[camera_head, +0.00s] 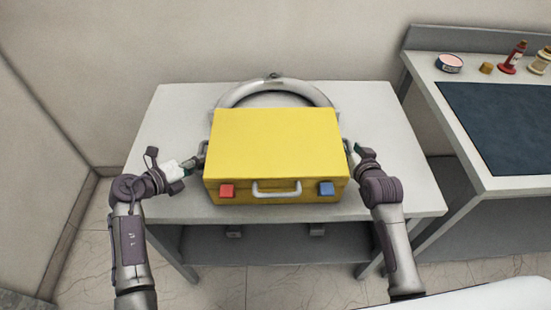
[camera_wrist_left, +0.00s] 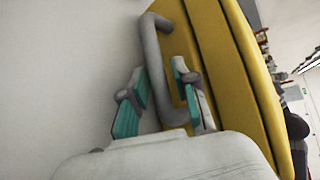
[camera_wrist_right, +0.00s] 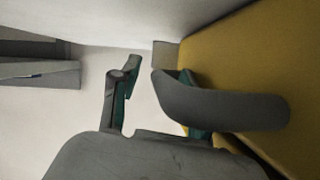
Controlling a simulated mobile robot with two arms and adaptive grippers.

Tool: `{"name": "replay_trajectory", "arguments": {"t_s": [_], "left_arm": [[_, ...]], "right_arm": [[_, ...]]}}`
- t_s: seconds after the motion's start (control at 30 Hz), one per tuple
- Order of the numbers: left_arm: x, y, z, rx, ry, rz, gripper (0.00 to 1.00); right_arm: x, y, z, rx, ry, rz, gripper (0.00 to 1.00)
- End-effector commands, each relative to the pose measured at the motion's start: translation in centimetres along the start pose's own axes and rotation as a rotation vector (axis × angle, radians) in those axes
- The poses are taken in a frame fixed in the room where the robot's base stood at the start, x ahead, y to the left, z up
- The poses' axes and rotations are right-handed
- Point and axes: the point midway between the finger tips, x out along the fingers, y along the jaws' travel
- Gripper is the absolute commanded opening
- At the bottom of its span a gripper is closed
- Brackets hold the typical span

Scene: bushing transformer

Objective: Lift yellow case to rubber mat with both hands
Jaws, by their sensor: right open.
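The yellow case (camera_head: 275,145) lies flat on a grey table. My right gripper (camera_head: 352,150) is at the right side. In the right wrist view, its fingers (camera_wrist_right: 158,85) are apart at the dark side handle (camera_wrist_right: 220,105), which hides part of one finger. The rubber mat (camera_head: 495,125) is dark blue, on the right bench.
A grey ring-shaped part (camera_head: 275,90) stands behind the case on the grey table (camera_head: 170,115). The right bench (camera_head: 420,75) holds a pink-topped tin (camera_head: 449,63), a small tan block (camera_head: 486,68) and bottles (camera_head: 513,58) behind the mat. The mat is bare. A gap separates the tables.

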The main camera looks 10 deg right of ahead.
Motion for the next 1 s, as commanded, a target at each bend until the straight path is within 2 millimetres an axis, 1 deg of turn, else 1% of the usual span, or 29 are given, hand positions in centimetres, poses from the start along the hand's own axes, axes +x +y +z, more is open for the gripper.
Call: {"name": "replay_trajectory", "arguments": {"t_s": [0.13, 0.27, 0.3, 0.37, 0.4, 0.87, 0.9, 1.0], "left_arm": [[-0.02, 0.01, -0.01, 0.000, 0.000, 0.000, 0.29], [-0.03, 0.01, -0.01, -0.001, 0.000, 0.000, 0.07], [-0.03, 0.01, -0.02, -0.001, 0.000, 0.000, 0.01], [-0.04, 0.02, -0.02, -0.001, 0.000, 0.000, 0.00], [-0.04, 0.02, -0.02, -0.001, 0.000, 0.000, 0.00], [-0.05, 0.05, -0.03, -0.001, 0.001, 0.001, 0.00], [-0.09, -0.19, 0.16, 0.001, -0.003, -0.003, 0.00], [-0.13, -0.26, 0.19, 0.001, -0.003, -0.003, 0.00]], "right_arm": [[-0.02, -0.01, 0.01, 0.000, 0.000, 0.000, 0.46], [-0.03, 0.00, 0.02, 0.001, 0.000, 0.000, 0.24], [-0.03, 0.00, 0.02, 0.000, 0.000, 0.000, 0.17], [-0.04, 0.00, 0.02, 0.001, 0.000, 0.000, 0.07], [-0.04, 0.00, 0.02, 0.001, 0.000, 0.000, 0.01], [-0.05, 0.02, 0.04, 0.001, -0.001, 0.000, 0.00], [-0.08, -0.04, -0.32, 0.000, 0.007, -0.001, 0.00], [-0.11, -0.05, -0.40, 0.000, 0.007, -0.001, 0.00]]}}
